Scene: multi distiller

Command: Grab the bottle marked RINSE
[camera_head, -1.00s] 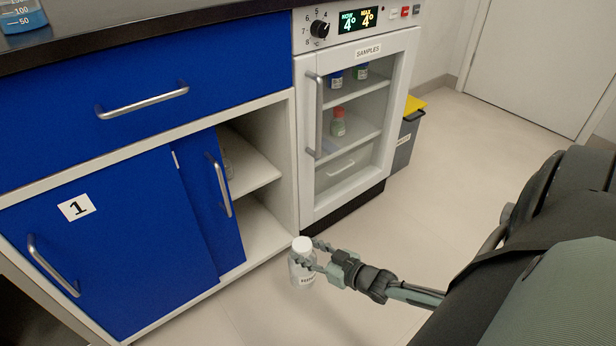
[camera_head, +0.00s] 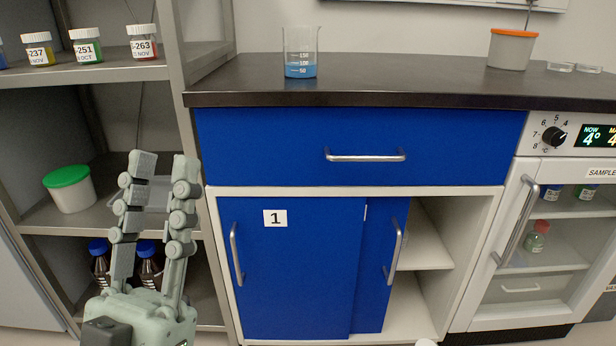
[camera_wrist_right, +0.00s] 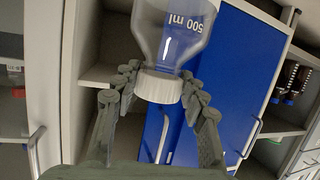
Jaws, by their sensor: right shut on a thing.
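A clear bottle (camera_wrist_right: 172,35) with a white cap (camera_wrist_right: 160,87) is in the right wrist view. It appears upside down there, with "500 ml" printed on it; no RINSE marking can be read. My right gripper (camera_wrist_right: 158,78) is shut on it around the neck and cap. In the head view only a white cap (camera_head: 426,343) peeks in at the bottom edge; the right gripper is out of that view. My left gripper (camera_head: 165,165) is raised, open and empty, in front of the shelves at the left.
A shelf rack (camera_head: 190,60) holds several small labelled bottles, a green-lidded tub (camera_head: 70,188) and blue-capped brown bottles (camera_head: 150,265). A beaker (camera_head: 300,55) stands on the dark counter (camera_head: 400,85). The blue cabinet (camera_head: 290,270) is partly open; a sample fridge (camera_head: 530,245) stands right of it.

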